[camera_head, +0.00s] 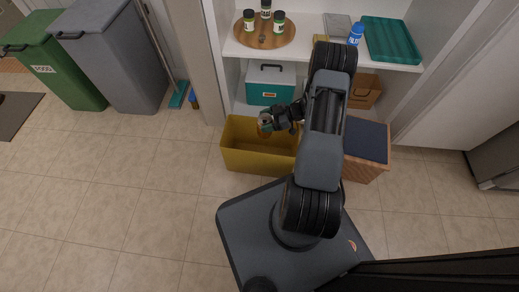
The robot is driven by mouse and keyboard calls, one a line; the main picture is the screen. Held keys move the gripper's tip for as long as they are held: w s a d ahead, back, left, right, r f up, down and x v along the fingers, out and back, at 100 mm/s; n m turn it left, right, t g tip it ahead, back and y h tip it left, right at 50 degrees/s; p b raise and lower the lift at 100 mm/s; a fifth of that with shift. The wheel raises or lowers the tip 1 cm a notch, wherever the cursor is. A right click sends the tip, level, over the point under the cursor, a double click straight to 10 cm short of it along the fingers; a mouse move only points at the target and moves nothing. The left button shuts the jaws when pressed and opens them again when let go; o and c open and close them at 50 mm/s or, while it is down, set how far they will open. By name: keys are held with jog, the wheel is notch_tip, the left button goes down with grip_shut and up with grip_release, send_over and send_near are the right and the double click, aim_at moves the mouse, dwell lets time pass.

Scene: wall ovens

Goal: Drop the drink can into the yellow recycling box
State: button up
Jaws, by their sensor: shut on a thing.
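The yellow recycling box (244,161) stands on the tiled floor in front of the shelf unit, with its open top facing up. My gripper (270,122) is over the box's opening, near its back part. It is shut on the drink can (264,119), a small can with a silvery end and an orange-brown and teal side. The can appears tilted and lies within the box's outline in this view. Its exact height above the box floor cannot be told. My arm hides the right end of the box.
A woven basket with a dark blue top (366,145) stands right of the box. A teal and white cooler (270,84) sits behind it. The shelf (310,50) above holds jars, a bottle and a green tray. Bins (110,50) stand left; the floor (150,200) is clear.

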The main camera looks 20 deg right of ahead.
jog(key=o, duration=1)
jog(key=p+v, duration=0.5)
jog(key=v, duration=0.9)
jog(key=shift+a, duration=0.1)
